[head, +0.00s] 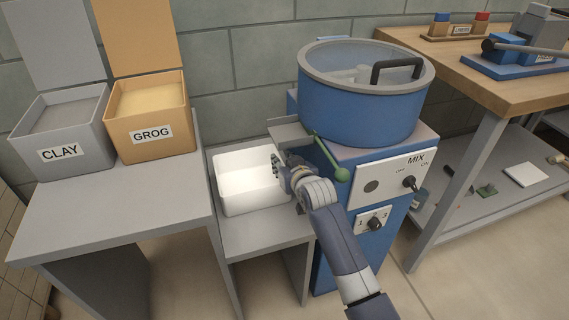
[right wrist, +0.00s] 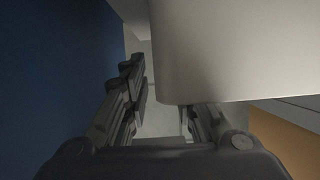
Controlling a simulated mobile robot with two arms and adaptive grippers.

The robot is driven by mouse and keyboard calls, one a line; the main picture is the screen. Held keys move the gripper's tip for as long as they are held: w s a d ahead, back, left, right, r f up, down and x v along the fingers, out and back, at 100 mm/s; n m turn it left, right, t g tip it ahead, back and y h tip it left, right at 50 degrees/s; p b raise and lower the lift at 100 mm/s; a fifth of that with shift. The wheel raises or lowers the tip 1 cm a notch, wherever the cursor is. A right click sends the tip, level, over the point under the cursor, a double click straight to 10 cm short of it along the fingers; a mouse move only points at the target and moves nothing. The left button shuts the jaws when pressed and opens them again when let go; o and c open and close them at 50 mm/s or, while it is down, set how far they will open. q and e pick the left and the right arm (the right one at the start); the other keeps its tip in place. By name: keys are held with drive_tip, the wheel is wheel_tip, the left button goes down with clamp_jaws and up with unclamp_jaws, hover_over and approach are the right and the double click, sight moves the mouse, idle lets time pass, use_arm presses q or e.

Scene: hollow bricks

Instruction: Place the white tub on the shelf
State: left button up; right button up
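The white tub (head: 231,200) stands upright on a low grey stand, under the mixer's spout, and looks empty. It also fills the upper right of the right wrist view (right wrist: 235,50). My right gripper (head: 277,165) is at the tub's right side, by the rim. In the right wrist view its fingers (right wrist: 165,108) are spread apart; one lies left of the tub's wall, the other is partly hidden by the tub. A lower shelf (head: 459,213) is under the wooden workbench at the right. My left gripper is not in view.
The blue mixer (head: 350,110) with a green-knobbed lever (head: 328,158) stands close to my right arm. Clay (head: 62,150) and grog (head: 152,133) bins stand on the left table. The lower shelf holds a white slab (head: 525,174) and small green pieces; its front left looks clear.

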drive_tip(key=shift+r, duration=0.2)
drive_tip(key=p+v, duration=0.2)
drive_tip(key=v, duration=0.4)
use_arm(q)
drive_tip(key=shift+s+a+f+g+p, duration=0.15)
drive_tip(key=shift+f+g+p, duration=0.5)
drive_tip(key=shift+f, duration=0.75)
use_arm(e)
drive_tip(key=v, duration=0.6)
drive_tip(key=shift+f, duration=0.1)
